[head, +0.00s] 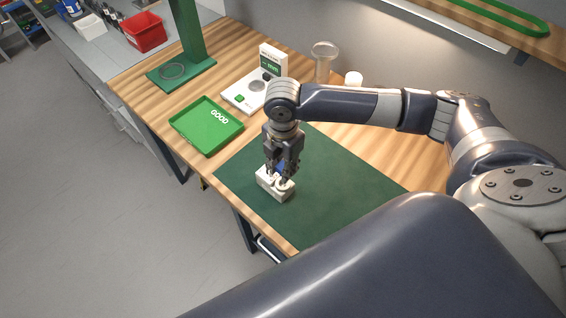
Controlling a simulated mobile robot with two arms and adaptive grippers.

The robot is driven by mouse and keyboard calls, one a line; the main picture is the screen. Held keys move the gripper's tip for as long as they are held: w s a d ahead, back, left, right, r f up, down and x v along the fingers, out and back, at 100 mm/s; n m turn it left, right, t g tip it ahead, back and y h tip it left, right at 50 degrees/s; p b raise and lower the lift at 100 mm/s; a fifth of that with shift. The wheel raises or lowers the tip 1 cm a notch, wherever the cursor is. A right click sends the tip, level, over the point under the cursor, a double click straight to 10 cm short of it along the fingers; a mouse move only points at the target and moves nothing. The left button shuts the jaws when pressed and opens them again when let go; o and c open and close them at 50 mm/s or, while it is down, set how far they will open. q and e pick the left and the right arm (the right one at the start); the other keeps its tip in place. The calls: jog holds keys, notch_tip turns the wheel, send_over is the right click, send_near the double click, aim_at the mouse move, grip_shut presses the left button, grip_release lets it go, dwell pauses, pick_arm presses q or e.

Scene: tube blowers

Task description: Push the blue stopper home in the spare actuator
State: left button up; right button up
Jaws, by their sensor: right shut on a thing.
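My right gripper (281,180) points down over the green mat, its fingers closed around a small blue piece (281,167), which looks like the blue stopper. Most of that piece is hidden by the fingers. Directly under the fingertips a white block (285,194) sits on the mat near its left front edge. I cannot tell whether this block is the spare actuator or a holder for it. How deep the blue piece sits is hidden. My left gripper is not in view.
The green mat (340,190) is bare right of the block. A green tray marked GOOD (190,139) lies left on the wooden table. Behind are a white gauge stand (273,60), a green stand (188,35), a clear cup (324,60) and a white-topped container (354,79).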

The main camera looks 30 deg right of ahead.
dwell(0.3)
jog(key=shift+r+p, duration=0.1)
jog(key=shift+p, duration=0.4)
jog(key=shift+f+b, duration=0.7)
jog(key=shift+f, duration=1.5)
jog(key=shift+p, duration=0.45)
jog(key=shift+p, duration=0.4)
jog(key=shift+f+b, duration=0.35)
jog(key=shift+f, duration=0.35)
